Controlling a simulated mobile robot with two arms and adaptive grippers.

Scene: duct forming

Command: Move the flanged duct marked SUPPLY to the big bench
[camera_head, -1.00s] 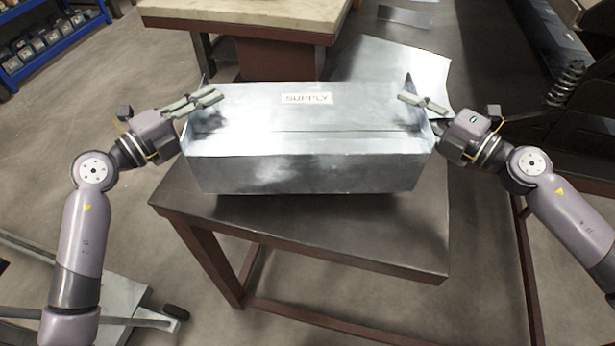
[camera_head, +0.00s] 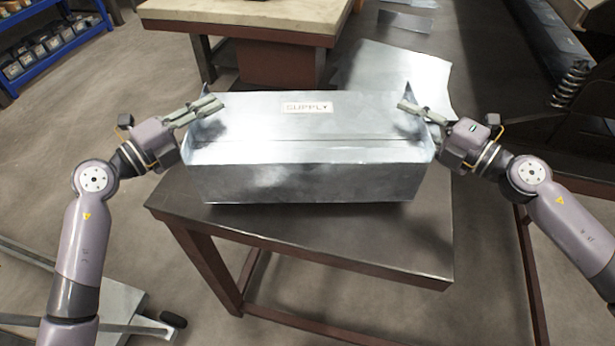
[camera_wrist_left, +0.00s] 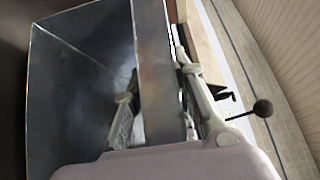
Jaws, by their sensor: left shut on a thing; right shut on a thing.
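The flanged duct (camera_head: 300,150) is a long shiny sheet-metal box with a white SUPPLY label (camera_head: 307,108) on top. It lies crosswise over the dark table and appears at or just above its surface; I cannot tell if it touches. My left gripper (camera_head: 208,108) is shut on the flange at the duct's left end. In the left wrist view its fingers (camera_wrist_left: 160,100) sit on both sides of the flange (camera_wrist_left: 153,70), beside the duct's open end (camera_wrist_left: 75,85). My right gripper (camera_head: 415,110) is shut on the flange at the right end.
The dark steel table (camera_head: 400,240) has bare surface at its front right. A flat metal sheet (camera_head: 400,75) lies behind the duct. A pale-topped bench (camera_head: 250,12) stands behind left. A blue shelf with bins (camera_head: 50,45) is far left. A coil spring (camera_head: 570,80) is at right.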

